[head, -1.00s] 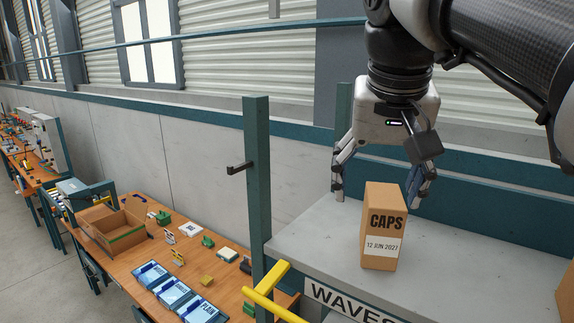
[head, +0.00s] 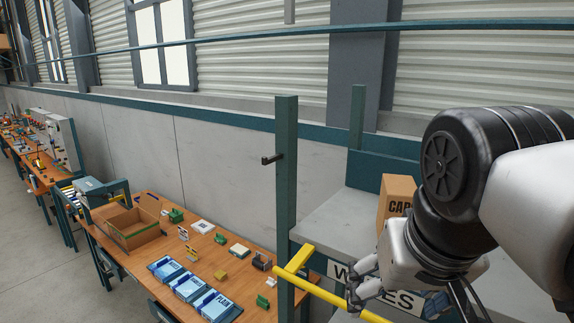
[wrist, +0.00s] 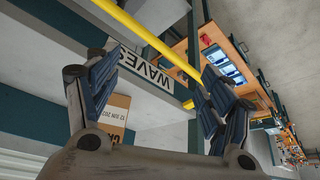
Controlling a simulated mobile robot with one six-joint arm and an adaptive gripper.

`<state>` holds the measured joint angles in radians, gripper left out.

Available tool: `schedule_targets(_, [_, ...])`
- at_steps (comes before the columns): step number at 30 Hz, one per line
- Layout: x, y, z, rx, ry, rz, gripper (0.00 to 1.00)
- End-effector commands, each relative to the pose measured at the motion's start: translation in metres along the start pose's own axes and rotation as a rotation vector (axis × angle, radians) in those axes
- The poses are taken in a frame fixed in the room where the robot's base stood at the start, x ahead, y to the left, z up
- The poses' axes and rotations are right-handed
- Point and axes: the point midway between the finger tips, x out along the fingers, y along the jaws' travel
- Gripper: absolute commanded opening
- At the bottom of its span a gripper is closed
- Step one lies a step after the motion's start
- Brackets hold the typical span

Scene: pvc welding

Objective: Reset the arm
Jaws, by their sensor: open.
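My gripper (head: 395,300) is at the lower right of the head view, in front of the grey shelf and its WAVES label. My arm covers part of the shelf there. In the wrist view my gripper (wrist: 150,95) shows its fingers spread wide, with nothing between them. The brown CAPS box (head: 393,188) stands upright on the shelf behind my gripper, partly hidden by my arm.
A yellow rail (head: 345,302) runs close by my gripper along the shelf's front. A teal post (head: 286,190) stands left of the shelf. An orange workbench (head: 215,258) holds an open cardboard box (head: 132,238), blue packets (head: 190,287) and small parts.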

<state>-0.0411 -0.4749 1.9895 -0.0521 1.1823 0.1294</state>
Motion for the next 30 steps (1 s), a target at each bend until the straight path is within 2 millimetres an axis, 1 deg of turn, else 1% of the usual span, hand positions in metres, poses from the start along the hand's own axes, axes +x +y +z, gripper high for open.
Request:
schedule_targets(1, [0.011, 0.002, 0.019, -0.01, 0.005, -0.005, 0.74])
schedule_targets(3, [0.024, 0.003, 0.04, -0.025, 0.015, -0.012, 0.74])
schedule_targets(12, [0.078, 0.007, 0.119, -0.071, 0.046, -0.032, 0.74])
schedule_targets(15, [0.102, 0.007, 0.129, -0.073, 0.041, -0.032, 0.74])
schedule_targets(20, [0.134, 0.007, 0.147, -0.072, 0.03, -0.031, 0.74])
schedule_targets(23, [0.157, 0.007, 0.16, -0.072, 0.022, -0.031, 0.74])
schedule_targets(26, [0.186, 0.008, 0.176, -0.072, 0.013, -0.03, 0.74])
schedule_targets(30, [0.232, 0.009, 0.203, -0.072, -0.002, -0.029, 0.74])
